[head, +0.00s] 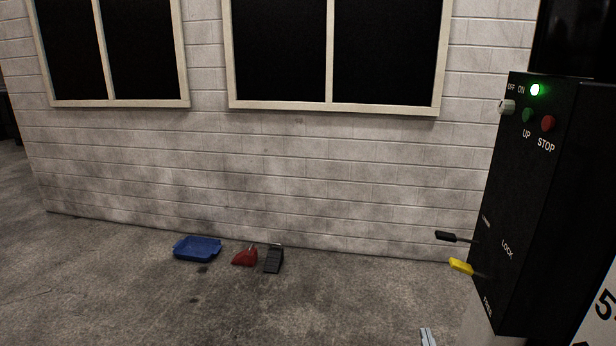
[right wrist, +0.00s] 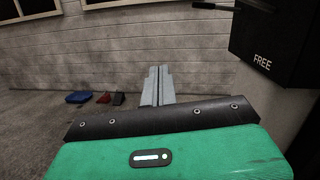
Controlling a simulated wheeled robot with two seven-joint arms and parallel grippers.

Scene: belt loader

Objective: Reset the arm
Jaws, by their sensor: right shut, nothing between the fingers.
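My right gripper (head: 428,337) just shows its grey fingertips at the bottom edge of the head view, left of the black control box (head: 535,200). In the right wrist view its two fingers (right wrist: 157,73) lie together, shut and empty, pointing at the wall. The gripper is apart from the box and its levers. The box has a lit green lamp (head: 535,90), a white switch knob (head: 507,106), a green UP button (head: 527,115) and a red STOP button (head: 548,123). A black lever (head: 447,237) and a yellow lever (head: 461,266) stick out to the left. My left gripper is not in view.
A pale block wall (head: 300,170) with dark windows stands behind. A blue tray (head: 197,249), a red object (head: 245,256) and a black wedge-like object (head: 273,259) lie on the floor near it. The floor at left and middle is otherwise clear.

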